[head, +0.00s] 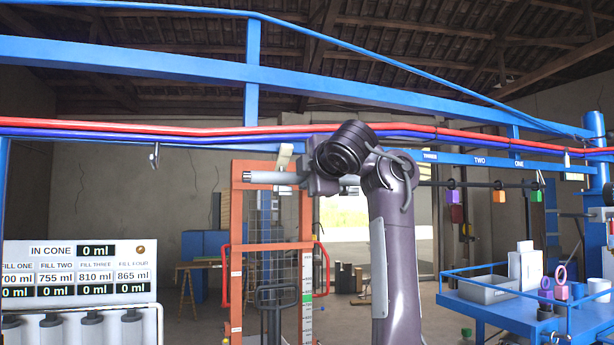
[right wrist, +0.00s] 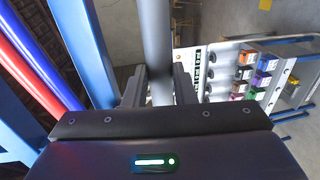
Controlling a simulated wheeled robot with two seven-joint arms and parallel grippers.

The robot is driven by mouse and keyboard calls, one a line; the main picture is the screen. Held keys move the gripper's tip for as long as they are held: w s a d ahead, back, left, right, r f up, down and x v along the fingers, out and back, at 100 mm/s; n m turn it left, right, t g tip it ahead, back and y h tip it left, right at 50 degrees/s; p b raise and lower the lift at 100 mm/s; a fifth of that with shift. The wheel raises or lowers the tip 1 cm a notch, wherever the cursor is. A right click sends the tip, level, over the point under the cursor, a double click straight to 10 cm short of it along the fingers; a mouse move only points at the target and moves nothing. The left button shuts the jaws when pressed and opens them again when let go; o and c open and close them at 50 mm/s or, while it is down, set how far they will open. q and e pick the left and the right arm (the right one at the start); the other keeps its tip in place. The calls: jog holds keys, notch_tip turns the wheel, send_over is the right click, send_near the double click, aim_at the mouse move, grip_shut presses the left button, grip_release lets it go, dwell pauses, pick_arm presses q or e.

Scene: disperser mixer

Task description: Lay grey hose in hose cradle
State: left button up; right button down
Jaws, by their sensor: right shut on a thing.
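The grey hose (head: 268,177) lies roughly level in the head view, with a metallic tip at its left end. My right gripper (head: 306,180) is shut around it, and a short piece shows on the right of the jaws. In the right wrist view the hose (right wrist: 157,40) runs between the two fingers (right wrist: 159,90) and away from the palm. A small metal hook (head: 154,156) hangs below the blue beam at the left. A beige block (head: 285,156) shows just above the hose. I cannot tell which part is the hose cradle. My left gripper is out of view.
Red and blue pipes (head: 200,131) run along the blue frame behind and above my right arm. An orange rack (head: 236,250) stands behind the hose. A fill-level panel (head: 80,265) is at the lower left, and a blue cart (head: 520,312) is at the right.

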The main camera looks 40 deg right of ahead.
jog(key=shift+f+b, duration=0.7)
jog(key=shift+f, duration=0.05)
jog(key=c, duration=1.1)
grip_release()
jog(key=b+v, duration=0.5)
jog(key=v, duration=0.3)
jog(key=shift+f, duration=0.1)
